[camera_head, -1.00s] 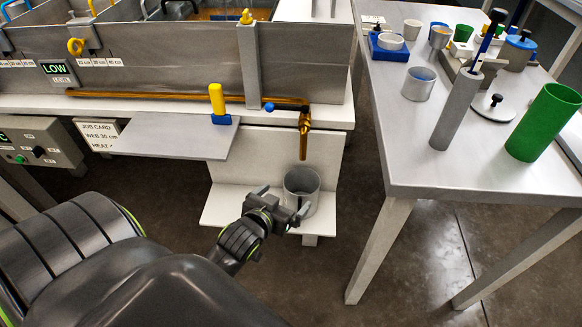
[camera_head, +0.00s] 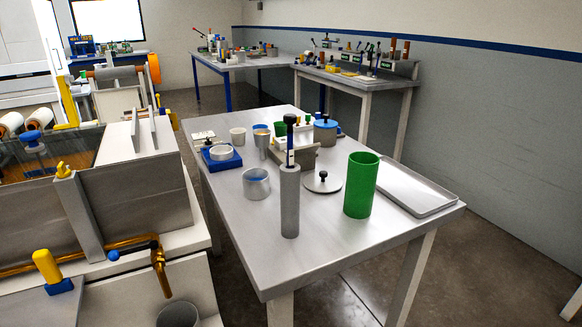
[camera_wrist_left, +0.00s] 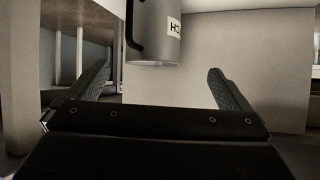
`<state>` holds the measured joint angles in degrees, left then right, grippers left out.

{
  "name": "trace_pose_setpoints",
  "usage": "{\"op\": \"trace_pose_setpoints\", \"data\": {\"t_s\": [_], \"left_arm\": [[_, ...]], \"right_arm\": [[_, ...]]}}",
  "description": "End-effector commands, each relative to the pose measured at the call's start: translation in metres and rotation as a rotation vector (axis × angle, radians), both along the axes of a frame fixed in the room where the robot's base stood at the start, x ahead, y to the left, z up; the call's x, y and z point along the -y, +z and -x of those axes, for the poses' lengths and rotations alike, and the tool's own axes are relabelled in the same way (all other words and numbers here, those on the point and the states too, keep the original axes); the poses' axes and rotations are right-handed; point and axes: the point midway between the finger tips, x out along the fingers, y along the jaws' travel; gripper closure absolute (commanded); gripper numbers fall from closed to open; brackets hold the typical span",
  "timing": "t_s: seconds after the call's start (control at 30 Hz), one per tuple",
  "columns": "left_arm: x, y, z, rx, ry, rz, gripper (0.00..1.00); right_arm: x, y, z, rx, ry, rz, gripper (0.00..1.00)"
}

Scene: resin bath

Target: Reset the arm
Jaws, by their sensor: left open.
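My left gripper (camera_wrist_left: 158,68) shows only in the left wrist view, its two dark fingers spread wide with nothing between them. A grey metal cup (camera_wrist_left: 154,30) with a black handle and a partly cut-off label is beyond the fingers, at the top of that view, apart from them. In the head view a grey cup (camera_head: 178,315) shows at the bottom edge, under the brass spout (camera_head: 160,272) of the bath. Neither of my arms is in the head view, and my right gripper is not seen.
The steel table (camera_head: 330,262) holds a green cylinder (camera_head: 361,185), a grey cylinder (camera_head: 290,205), a tray (camera_head: 418,190) and several cups. The bath (camera_head: 135,215) stands at the left. Dark floor lies between bath and table. A pale panel (camera_wrist_left: 245,70) fills the wrist view's right.

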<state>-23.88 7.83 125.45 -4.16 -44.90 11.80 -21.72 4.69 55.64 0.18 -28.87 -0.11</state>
Motion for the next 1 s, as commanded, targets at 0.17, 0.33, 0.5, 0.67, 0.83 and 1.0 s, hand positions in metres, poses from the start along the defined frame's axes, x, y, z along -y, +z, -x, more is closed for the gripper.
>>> {"op": "trace_pose_setpoints", "data": {"t_s": [0.17, 0.33, 0.5, 0.67, 0.83, 1.0], "left_arm": [[0.001, -0.013, 0.056, -0.259, 0.007, -0.012, 0.0], [0.005, -0.018, 0.102, -0.455, -0.004, -0.016, 0.0], [0.01, -0.018, 0.14, -0.609, -0.023, -0.013, 0.0], [0.011, -0.032, 0.157, -0.702, -0.036, -0.007, 0.0], [0.007, -0.071, 0.148, -0.72, -0.035, 0.0, 0.0], [0.003, -0.121, 0.145, -0.748, -0.034, 0.009, 0.0]], "right_arm": [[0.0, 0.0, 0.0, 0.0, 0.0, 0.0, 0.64], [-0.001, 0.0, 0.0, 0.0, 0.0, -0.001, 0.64], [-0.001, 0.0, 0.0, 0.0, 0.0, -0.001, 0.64], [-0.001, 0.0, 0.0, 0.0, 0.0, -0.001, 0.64], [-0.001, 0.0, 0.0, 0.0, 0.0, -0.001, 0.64], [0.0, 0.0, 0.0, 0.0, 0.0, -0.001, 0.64]]}}
